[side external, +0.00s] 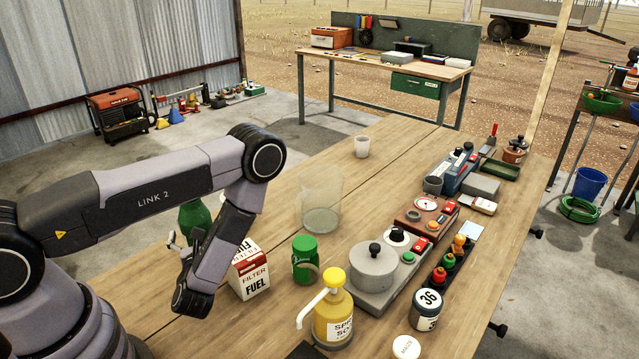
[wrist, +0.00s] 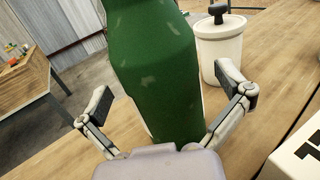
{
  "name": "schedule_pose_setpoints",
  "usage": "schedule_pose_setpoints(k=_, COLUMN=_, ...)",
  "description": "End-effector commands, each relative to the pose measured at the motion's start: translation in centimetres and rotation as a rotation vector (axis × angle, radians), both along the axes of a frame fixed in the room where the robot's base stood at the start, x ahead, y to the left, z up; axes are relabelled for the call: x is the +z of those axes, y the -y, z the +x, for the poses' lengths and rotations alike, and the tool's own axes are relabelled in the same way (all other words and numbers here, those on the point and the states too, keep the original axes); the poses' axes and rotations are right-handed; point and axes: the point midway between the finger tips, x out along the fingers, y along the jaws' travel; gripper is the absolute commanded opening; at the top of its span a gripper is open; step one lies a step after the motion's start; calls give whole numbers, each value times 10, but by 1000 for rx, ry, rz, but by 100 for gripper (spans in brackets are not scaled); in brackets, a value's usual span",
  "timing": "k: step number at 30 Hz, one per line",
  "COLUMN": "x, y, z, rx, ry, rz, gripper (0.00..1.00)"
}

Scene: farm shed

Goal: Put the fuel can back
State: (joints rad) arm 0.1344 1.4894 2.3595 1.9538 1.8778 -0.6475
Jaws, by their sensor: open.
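No item in view is clearly labelled as a fuel can. A tall green bottle-shaped container (wrist: 158,75), scuffed with pale patches, stands on the wooden table in the wrist view. My gripper (wrist: 168,104) is open, with one finger on each side of this container. Gaps show between the fingers and its sides. Its top is cut off by the frame edge. In the side view the green container (side external: 193,217) is partly hidden by my arm, and my gripper (side external: 184,246) is mostly hidden too. A red and white box marked FILTER FUEL (side external: 250,275) stands beside my wrist.
A white lidded canister (wrist: 220,48) stands behind the right finger. A clear container (side external: 321,205), green jar (side external: 305,262), yellow pump bottle (side external: 333,310) and grey pot (side external: 373,268) stand to the right. Bare table (side external: 300,165) lies towards the back.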

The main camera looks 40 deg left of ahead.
Motion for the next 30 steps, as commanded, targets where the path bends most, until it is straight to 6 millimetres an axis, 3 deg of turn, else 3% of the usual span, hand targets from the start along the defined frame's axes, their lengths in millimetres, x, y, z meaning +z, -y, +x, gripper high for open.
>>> schedule_pose_setpoints(k=2, x=1, y=12, z=-8, rx=-8, ry=-2, rz=4, gripper=100)
schedule_pose_setpoints(k=9, x=52, y=8, z=-7, rx=1, ry=3, rz=1, gripper=100)
schedule_pose_setpoints(k=16, x=80, y=5, z=-6, rx=32, ry=25, rz=9, gripper=100)
schedule_pose_setpoints(k=20, x=123, y=-8, z=-12, rx=187, ry=121, rz=28, gripper=100)
schedule_pose_setpoints(k=24, x=186, y=-26, z=-42, rx=489, ry=284, rz=-8, gripper=100)
schedule_pose_setpoints(k=27, x=219, y=-30, z=-75, rx=717, ry=402, rz=-101, gripper=100)
schedule_pose_setpoints(k=30, x=238, y=-25, z=-109, rx=929, ry=516, rz=-248, gripper=100)
